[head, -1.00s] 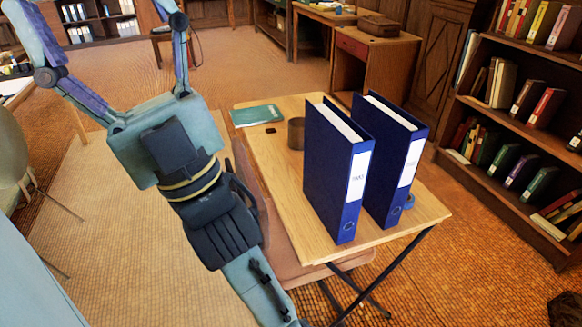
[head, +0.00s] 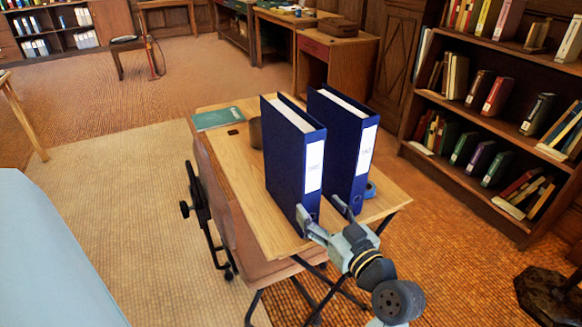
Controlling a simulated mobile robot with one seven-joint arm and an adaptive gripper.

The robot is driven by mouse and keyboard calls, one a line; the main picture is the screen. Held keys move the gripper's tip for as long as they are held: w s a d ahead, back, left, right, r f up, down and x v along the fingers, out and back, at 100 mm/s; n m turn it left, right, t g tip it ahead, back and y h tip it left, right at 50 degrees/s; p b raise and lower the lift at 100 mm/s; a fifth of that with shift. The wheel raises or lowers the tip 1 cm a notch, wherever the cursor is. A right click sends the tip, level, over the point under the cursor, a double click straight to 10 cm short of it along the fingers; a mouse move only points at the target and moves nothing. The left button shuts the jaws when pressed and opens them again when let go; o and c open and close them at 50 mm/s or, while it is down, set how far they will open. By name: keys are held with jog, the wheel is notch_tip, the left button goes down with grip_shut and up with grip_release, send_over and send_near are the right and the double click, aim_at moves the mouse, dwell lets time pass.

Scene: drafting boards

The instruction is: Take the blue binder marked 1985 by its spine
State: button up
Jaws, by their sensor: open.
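Two blue binders stand upright side by side on a wooden desk (head: 240,200), spines facing me: a left binder (head: 284,165) and a right binder (head: 341,140). Each has a white spine label and a ring hole low down. The printing is too small to tell which one reads 1985. My gripper (head: 320,206) is open at the low part of the left binder's spine. One finger shows at the left of that spine, the other at its right, near the gap between the binders. I cannot tell whether either finger touches a binder.
A brown cup (head: 255,132) is partly hidden behind the left binder. A green book (head: 218,118) lies at the desk's far left corner. A blue roll (head: 370,190) sits right of the right binder. A chair (head: 225,205) stands at the left; a bookcase (head: 480,133) at the right.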

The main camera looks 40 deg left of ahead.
aim_at(311, 199)
jog(key=p+x, duration=0.1)
jog(key=x, duration=0.4)
jog(key=shift+a+r+p, duration=0.15)
jog(key=shift+a+p, duration=0.05)
jog(key=shift+p, duration=0.1)
jog(key=p+x, duration=0.2)
jog(key=x, duration=0.3)
jog(key=shift+p, duration=0.3)
jog(key=shift+r, duration=0.1)
grip_shut()
jog(key=shift+r, duration=0.1)
